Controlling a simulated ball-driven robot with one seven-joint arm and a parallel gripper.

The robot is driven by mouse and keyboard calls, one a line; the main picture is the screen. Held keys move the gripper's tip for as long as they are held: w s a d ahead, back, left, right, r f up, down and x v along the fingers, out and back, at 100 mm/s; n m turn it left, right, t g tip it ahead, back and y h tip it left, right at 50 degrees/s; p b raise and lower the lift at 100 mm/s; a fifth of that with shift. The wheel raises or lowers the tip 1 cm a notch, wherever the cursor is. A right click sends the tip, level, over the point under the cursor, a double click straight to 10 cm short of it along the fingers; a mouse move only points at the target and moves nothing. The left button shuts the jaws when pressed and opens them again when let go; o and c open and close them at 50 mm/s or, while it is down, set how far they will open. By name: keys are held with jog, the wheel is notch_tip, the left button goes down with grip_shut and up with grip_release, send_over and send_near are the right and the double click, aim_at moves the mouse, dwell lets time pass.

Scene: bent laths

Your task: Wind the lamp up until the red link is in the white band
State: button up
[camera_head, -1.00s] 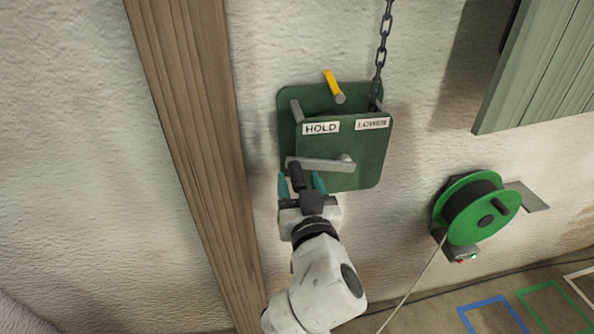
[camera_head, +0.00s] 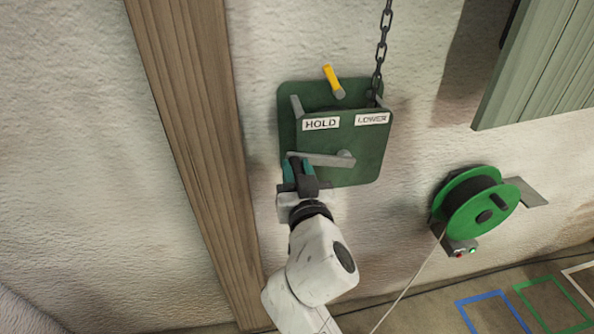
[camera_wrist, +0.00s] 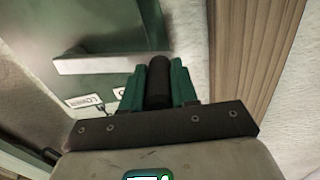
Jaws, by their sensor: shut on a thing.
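The green winch box (camera_head: 352,150) is fixed to the wall, with HOLD and LOWER labels on its front. A yellow-tipped lever (camera_head: 333,81) at its top leans toward the HOLD side. The grey crank arm (camera_head: 325,159) points left from its hub. My gripper (camera_head: 298,172) is shut on the crank's dark handle (camera_wrist: 158,82), which stands between the teal fingers in the wrist view. The dark chain (camera_head: 382,45) runs up from the box out of the picture. I see no red link on the visible chain. The lamp and the white band are out of view.
A wooden post (camera_head: 190,140) stands close left of the box and my arm. A green cable reel (camera_head: 475,208) is on the wall at the right, its cord running down to the floor. A grey-green panel (camera_head: 540,65) juts in at the upper right. Coloured outlines mark the floor.

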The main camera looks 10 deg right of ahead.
grip_shut()
jog(key=shift+d+r+m+b, duration=0.25)
jog(key=shift+r+m+b, duration=0.2)
jog(key=shift+r+m, duration=0.45)
jog(key=d+r+m+b, duration=0.1)
jog(key=d+r+m, duration=0.2)
jog(key=d+m, duration=0.5)
jog(key=d+r+m+b, duration=0.1)
jog(key=d+r+m, duration=0.2)
jog(key=d+m, duration=0.5)
jog(key=shift+r+m, duration=0.25)
jog(key=shift+m, duration=0.85)
jog(key=shift+d, duration=0.15)
